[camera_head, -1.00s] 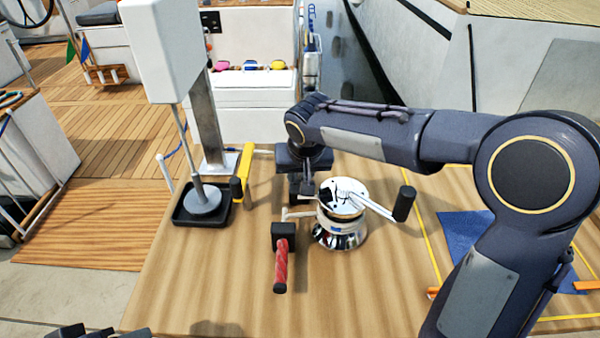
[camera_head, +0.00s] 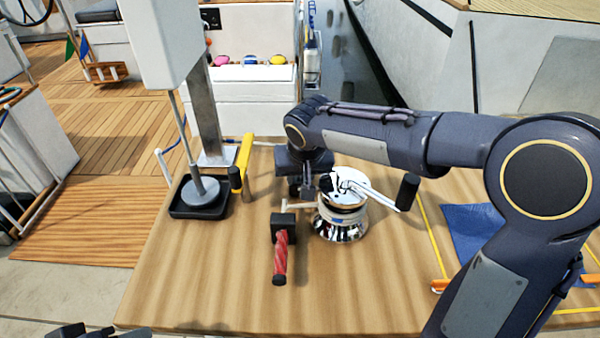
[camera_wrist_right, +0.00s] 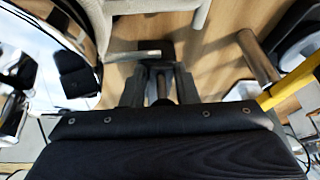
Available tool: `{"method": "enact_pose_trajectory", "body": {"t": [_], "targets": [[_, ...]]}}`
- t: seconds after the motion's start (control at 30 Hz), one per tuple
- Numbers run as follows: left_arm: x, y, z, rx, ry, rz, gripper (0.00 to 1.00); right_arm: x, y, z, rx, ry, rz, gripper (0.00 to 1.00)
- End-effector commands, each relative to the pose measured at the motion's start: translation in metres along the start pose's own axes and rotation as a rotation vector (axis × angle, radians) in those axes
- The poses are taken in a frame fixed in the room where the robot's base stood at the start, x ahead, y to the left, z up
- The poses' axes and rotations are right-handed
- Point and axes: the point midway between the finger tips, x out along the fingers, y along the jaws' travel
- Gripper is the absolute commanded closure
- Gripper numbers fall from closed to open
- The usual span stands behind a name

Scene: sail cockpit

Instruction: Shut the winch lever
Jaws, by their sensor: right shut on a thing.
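The chrome winch (camera_head: 342,222) stands on the wooden deck, with a silver crank handle on top ending in a black grip (camera_head: 407,192) at the right. A pale bar, which I take as the winch lever (camera_head: 302,206), sticks out from its left side. My right gripper (camera_head: 297,190) is just left of the winch. In the right wrist view the gripper (camera_wrist_right: 160,88) is shut at the end of a short grey bar (camera_wrist_right: 132,54); the fingers hide most of the grip. The winch (camera_wrist_right: 35,60) shows at the left there. Dark parts of my left gripper (camera_head: 100,331) show at the bottom edge.
A yellow-and-black handle (camera_head: 242,165) and a black tray (camera_head: 190,208) with a grey disc stand at the left. A blue mat (camera_head: 470,228) lies at the right. The front deck is clear.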

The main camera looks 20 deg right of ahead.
Motion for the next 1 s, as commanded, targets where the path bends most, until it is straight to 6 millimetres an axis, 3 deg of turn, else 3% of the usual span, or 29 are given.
{"method": "enact_pose_trajectory", "body": {"t": [0.1,0.13,0.3,0.63,1.0], "targets": [[-0.001,0.000,0.000,0.000,0.001,0.000,0.45,0.003,0.001,0.004,0.000,-0.013,0.005,1.00],[-0.001,0.000,0.000,0.000,0.001,0.000,0.45,0.003,0.001,0.003,0.000,-0.013,0.005,0.72],[-0.001,0.000,-0.001,0.000,0.001,0.000,0.45,0.002,0.001,0.002,0.001,-0.008,0.003,0.52],[-0.002,0.001,-0.001,0.000,0.001,0.000,0.45,-0.005,0.001,0.000,0.001,-0.001,0.001,0.52],[-0.009,0.004,-0.005,0.000,0.001,0.000,0.45,-0.063,0.000,-0.001,0.001,-0.001,0.000,0.52]]}}
